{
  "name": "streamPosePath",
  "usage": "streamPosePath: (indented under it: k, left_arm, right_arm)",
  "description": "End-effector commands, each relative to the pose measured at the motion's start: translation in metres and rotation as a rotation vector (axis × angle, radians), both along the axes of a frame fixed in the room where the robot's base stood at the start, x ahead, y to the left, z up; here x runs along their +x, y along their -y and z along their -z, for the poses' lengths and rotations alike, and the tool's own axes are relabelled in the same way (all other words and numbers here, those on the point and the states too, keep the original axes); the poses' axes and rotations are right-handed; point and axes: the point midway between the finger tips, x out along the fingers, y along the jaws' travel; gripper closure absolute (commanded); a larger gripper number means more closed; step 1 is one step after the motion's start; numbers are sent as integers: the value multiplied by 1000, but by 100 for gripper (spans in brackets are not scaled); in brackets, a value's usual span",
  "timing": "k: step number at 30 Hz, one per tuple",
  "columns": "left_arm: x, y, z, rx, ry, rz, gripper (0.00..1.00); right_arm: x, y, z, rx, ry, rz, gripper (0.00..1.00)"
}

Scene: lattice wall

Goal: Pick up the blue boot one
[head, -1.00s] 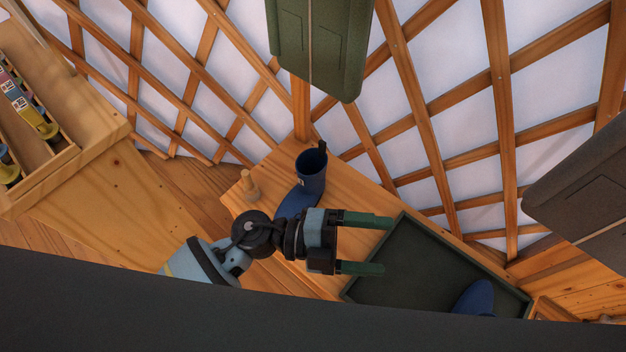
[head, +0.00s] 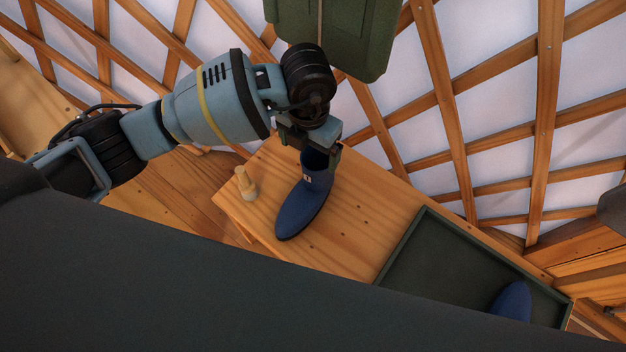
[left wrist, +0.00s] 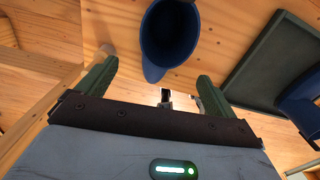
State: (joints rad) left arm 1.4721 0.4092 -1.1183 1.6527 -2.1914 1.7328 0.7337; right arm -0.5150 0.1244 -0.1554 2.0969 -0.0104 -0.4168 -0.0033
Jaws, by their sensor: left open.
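A blue boot (head: 303,207) stands on the wooden bench, its toe toward the lower left in the head view. My left gripper (head: 312,155) is over the top of its shaft and partly hides it. In the left wrist view the boot's round opening (left wrist: 168,35) lies ahead of my gripper (left wrist: 157,72), whose two green fingers are spread and empty. I cannot tell whether the fingertips reach beside the shaft. A second blue boot (head: 513,300) is in the dark green tray (head: 425,232), partly cut off in the head view; it also shows in the left wrist view (left wrist: 300,103). My right gripper is not in view.
A small wooden peg (head: 246,184) stands on the bench (head: 350,225) left of the boot. A dark green hanging thing (head: 345,35) is just behind my left wrist. The lattice wall (head: 445,95) rises behind the bench. Bare bench lies between boot and tray.

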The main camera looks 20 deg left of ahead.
Motion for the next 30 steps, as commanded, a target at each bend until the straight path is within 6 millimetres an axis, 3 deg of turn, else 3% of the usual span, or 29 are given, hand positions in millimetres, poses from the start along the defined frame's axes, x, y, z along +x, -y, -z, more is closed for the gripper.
streamPosePath:
  k: [19,30]
  left_arm:
    - [-1,2,32,-3,-3,1,7]
    - [-2,4,77,-4,-4,1,7]
  right_arm:
    - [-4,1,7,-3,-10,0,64]
    - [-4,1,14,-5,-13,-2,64]
